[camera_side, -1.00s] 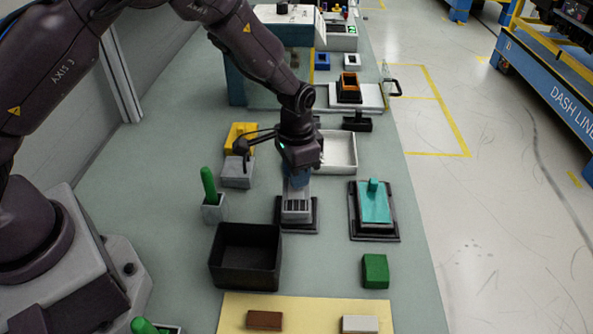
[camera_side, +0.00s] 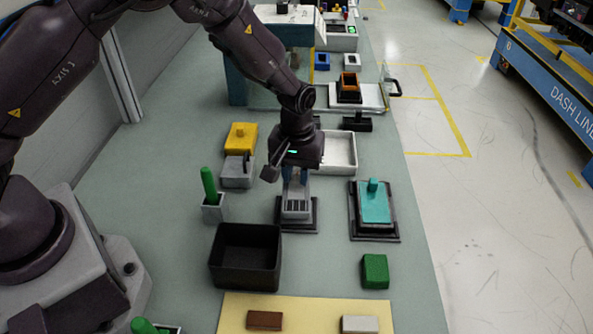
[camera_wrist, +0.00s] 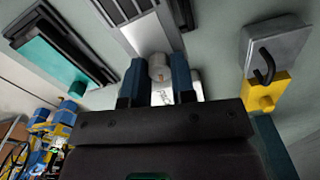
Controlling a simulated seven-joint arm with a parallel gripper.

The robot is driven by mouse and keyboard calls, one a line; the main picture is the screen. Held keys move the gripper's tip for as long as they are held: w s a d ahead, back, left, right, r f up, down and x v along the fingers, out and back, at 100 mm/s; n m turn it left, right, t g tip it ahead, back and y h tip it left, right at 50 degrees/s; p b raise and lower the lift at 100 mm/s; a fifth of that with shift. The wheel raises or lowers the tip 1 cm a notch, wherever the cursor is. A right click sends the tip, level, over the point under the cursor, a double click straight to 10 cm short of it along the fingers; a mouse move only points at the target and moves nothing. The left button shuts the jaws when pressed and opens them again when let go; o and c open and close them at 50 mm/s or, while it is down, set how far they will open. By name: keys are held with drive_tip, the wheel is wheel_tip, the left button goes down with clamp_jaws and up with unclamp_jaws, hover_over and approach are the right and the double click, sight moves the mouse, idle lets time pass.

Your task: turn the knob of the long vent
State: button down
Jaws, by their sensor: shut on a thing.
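The long vent (camera_side: 296,208) is a light grey slatted piece on a black base, directly below my gripper (camera_side: 296,182) in the side view. In the wrist view the vent (camera_wrist: 137,28) runs up to the top edge, slats away from the gripper. Its knob (camera_wrist: 158,68) is a small light grey round piece at the vent's near end. My gripper (camera_wrist: 157,84) has blue fingers on both sides of the knob and is shut on it. In the side view the fingers and arm hide the knob.
A teal piece on a black base (camera_side: 375,206) stands right of the vent. A black open bin (camera_side: 246,258) is in front. A grey block (camera_side: 236,180) and a yellow block (camera_side: 241,136) lie left. A white tray (camera_side: 341,163) sits close behind. Bare mat lies between them.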

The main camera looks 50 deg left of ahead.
sight(296, 175)
drive_tip(key=shift+n, duration=1.1)
drive_tip(key=c, duration=0.9)
unclamp_jaws()
wheel_tip(296, 175, up, 13)
drive_tip(key=shift+f, duration=0.1)
